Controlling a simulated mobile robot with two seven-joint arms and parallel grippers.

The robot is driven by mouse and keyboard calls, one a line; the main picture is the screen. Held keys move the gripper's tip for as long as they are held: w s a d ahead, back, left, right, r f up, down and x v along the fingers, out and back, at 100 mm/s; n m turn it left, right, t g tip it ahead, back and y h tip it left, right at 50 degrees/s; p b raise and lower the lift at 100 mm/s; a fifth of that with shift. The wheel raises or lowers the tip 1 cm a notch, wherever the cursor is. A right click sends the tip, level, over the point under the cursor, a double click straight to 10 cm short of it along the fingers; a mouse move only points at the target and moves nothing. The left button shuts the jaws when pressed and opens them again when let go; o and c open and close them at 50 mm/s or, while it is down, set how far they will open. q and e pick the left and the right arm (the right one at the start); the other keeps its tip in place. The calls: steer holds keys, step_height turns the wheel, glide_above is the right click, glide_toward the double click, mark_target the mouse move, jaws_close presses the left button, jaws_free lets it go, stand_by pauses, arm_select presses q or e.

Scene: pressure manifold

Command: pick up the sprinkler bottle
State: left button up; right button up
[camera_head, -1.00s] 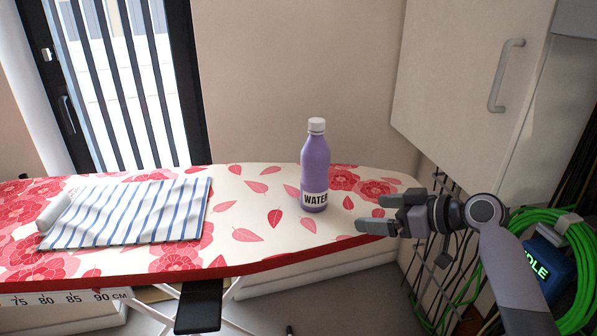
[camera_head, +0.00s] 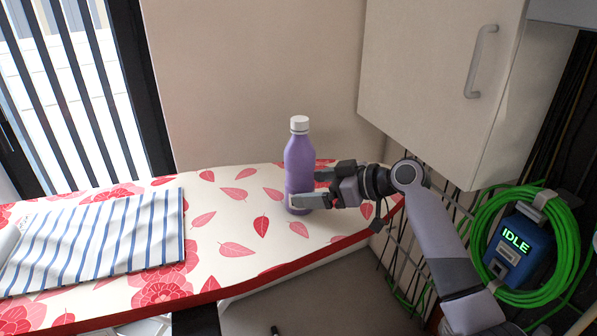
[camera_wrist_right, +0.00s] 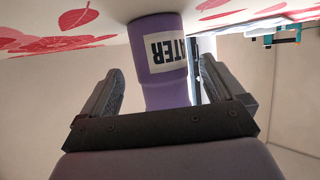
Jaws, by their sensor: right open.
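The sprinkler bottle (camera_head: 299,160) is purple with a white cap and stands upright on the floral ironing board (camera_head: 240,205). My right gripper (camera_head: 309,188) is at the lower part of the bottle, coming from the right. In the right wrist view the bottle (camera_wrist_right: 168,75), with a white label reading part of "WATER", shows between the two open fingers of the gripper (camera_wrist_right: 165,88). A gap shows on each side, so the fingers do not appear closed on it. My left gripper is not in view.
A blue-striped cloth (camera_head: 95,240) lies on the board to the left. A wall cabinet (camera_head: 440,85) hangs at the upper right. A green hose coil (camera_head: 562,265) with a blue box (camera_head: 517,250) showing "IDLE" is at the right. The board between cloth and bottle is clear.

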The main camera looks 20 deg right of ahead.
mark_target(300, 186)
steer(key=shift+x, duration=2.05)
steer(key=c, duration=1)
steer(key=shift+r, duration=0.1)
steer(key=shift+c, duration=1.1)
steer(key=shift+r, duration=0.2)
